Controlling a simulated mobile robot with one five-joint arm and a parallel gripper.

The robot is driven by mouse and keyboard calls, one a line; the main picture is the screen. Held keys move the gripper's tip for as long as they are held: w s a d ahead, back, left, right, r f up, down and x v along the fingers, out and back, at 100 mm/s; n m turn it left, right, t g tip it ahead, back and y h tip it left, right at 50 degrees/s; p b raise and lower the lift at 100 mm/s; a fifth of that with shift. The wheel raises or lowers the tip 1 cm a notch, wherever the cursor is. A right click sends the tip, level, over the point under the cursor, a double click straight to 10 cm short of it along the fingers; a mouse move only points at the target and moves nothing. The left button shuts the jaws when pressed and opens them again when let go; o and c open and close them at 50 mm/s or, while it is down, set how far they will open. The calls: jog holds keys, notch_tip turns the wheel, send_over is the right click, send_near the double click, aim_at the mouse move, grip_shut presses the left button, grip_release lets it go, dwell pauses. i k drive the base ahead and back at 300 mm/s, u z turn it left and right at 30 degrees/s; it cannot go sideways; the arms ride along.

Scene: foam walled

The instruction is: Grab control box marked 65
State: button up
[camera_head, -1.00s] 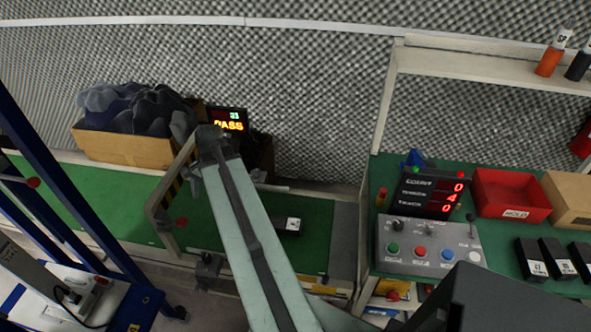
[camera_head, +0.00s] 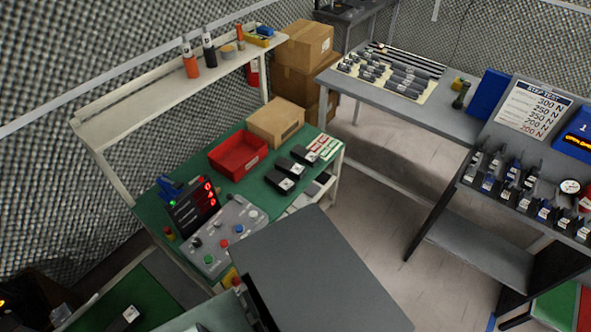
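Three black boxes with white labels lie in a row on the green bench top: a near one (camera_head: 279,183), a middle one (camera_head: 291,168) and a far one (camera_head: 305,154). Their labels are too small to read, so I cannot tell which is marked 65. Another black box (camera_head: 124,320) with a white label lies on a green surface at the lower left, partly cut off by the picture's edge. My gripper is not in view; only a bit of my arm shows at the bottom edge.
A red bin (camera_head: 238,157) and a cardboard box (camera_head: 276,122) stand behind the row. A button panel (camera_head: 222,236) and red-digit display (camera_head: 193,207) are left of it. A shelf (camera_head: 165,85) overhangs the bench. Open floor (camera_head: 375,200) lies to the right, before a grey table (camera_head: 425,100).

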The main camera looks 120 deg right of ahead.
aim_at(283, 165)
jog(key=u, duration=4.45)
jog(key=k, duration=0.05)
jog(key=u, duration=3.3)
